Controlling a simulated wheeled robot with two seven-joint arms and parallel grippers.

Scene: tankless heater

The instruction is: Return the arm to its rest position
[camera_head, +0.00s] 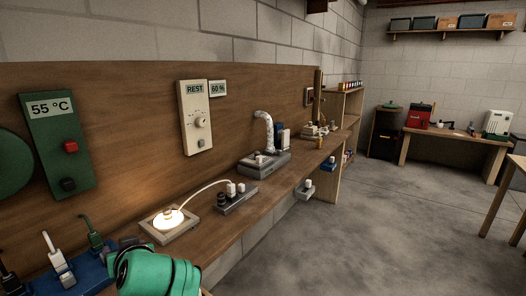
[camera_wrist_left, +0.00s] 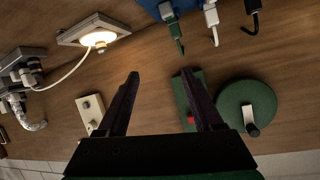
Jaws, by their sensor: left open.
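My left gripper (camera_wrist_left: 160,75) shows in the left wrist view with its two dark fingers apart and nothing between them. It faces the brown wooden board, apart from it as far as I can tell. In the head view only a green part of my left arm shows at the bottom, near the bench's front edge; the fingers are hidden there. The green panel reading 55 °C (camera_head: 55,145) is partly behind the right finger in the wrist view (camera_wrist_left: 184,92). The cream REST dial panel (camera_head: 195,118) lies left of the fingers there (camera_wrist_left: 91,113). My right gripper is not in view.
A lit lamp on a square base (camera_head: 187,234) and a blue block with plugs (camera_head: 82,276) stand on the bench near my arm. Farther along are a grey socket box (camera_head: 238,200) and a ribbed hose (camera_head: 264,130). Open floor (camera_head: 360,235) lies to the right.

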